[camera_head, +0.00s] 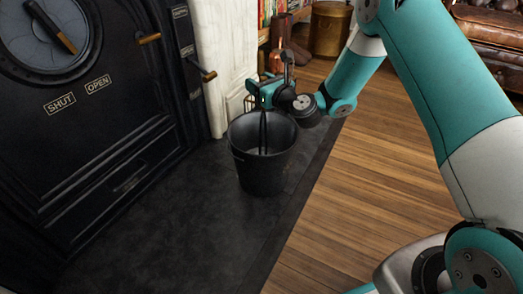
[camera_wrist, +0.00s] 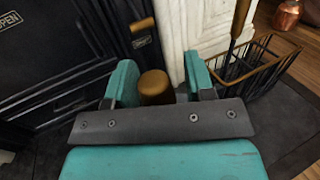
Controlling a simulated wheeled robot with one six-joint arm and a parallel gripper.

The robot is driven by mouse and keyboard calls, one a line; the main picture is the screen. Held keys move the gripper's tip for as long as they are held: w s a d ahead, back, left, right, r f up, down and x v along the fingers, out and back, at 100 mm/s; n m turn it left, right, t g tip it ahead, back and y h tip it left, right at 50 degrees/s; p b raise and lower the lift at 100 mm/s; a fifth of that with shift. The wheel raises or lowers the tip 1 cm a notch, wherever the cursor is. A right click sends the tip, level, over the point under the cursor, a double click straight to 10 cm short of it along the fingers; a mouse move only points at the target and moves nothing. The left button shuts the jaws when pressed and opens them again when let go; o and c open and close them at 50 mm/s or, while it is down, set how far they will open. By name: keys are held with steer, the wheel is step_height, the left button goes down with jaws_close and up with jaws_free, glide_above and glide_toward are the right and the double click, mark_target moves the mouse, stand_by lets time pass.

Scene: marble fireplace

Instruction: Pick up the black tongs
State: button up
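The black tongs (camera_head: 263,132) show in the head view as thin dark legs standing nearly upright inside a black bucket (camera_head: 262,172). Their upper part is hidden by my gripper (camera_head: 260,91), which is over the bucket's rim. In the wrist view a brown, brass-like rounded knob (camera_wrist: 155,87), apparently the top of the tongs, sits between the two teal fingers of my gripper (camera_wrist: 158,82). The fingers are spread apart, with a small gap visible on the knob's right side. Contact on the left side cannot be made out.
A black stove (camera_head: 100,160) stands at the left, with a handle (camera_head: 208,76) sticking out near the white marble surround (camera_head: 222,50). A wire basket (camera_wrist: 262,70) is close on the right in the wrist view. The wooden floor (camera_head: 350,180) right of the dark hearth is clear.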

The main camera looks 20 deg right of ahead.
jaws_close()
steer(key=shift+r, duration=0.1)
